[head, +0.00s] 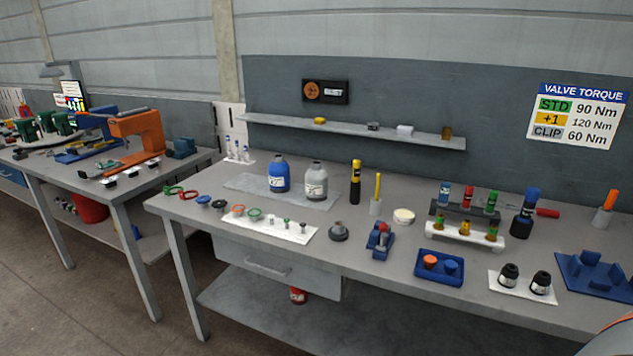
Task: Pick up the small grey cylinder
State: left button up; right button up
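Several small parts stand in a row on a white mat (262,232) near the front left of the long grey workbench (365,205). At its right end stands a small grey cylinder-like part (303,227), upright, with a slightly larger green-and-grey part (286,223) to its left. Both are too small to make out fully. A dark grey stepped round piece (338,231) stands on the bench just right of the mat. Neither of my grippers shows in the head view.
A grey bottle (315,182) and a blue bottle (279,175) stand behind the mat. A blue fixture (379,242), a blue tray (440,279) and vial racks (464,235) crowd the right side. A shelf (350,134) hangs on the back panel. Bare bench lies before the fixture.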

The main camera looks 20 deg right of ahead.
aim_at(316, 177)
jog(key=i+j+z, duration=0.2)
jog(key=z, duration=0.2)
jog(key=i+j+z, duration=0.15)
jog(key=z, duration=0.3)
jog(key=i+j+z, duration=0.1)
jog(key=j, duration=0.25)
jog(key=i+j+z, duration=0.1)
jog(key=j, duration=0.25)
jog(key=i+j+z, duration=0.1)
jog(key=j, duration=0.25)
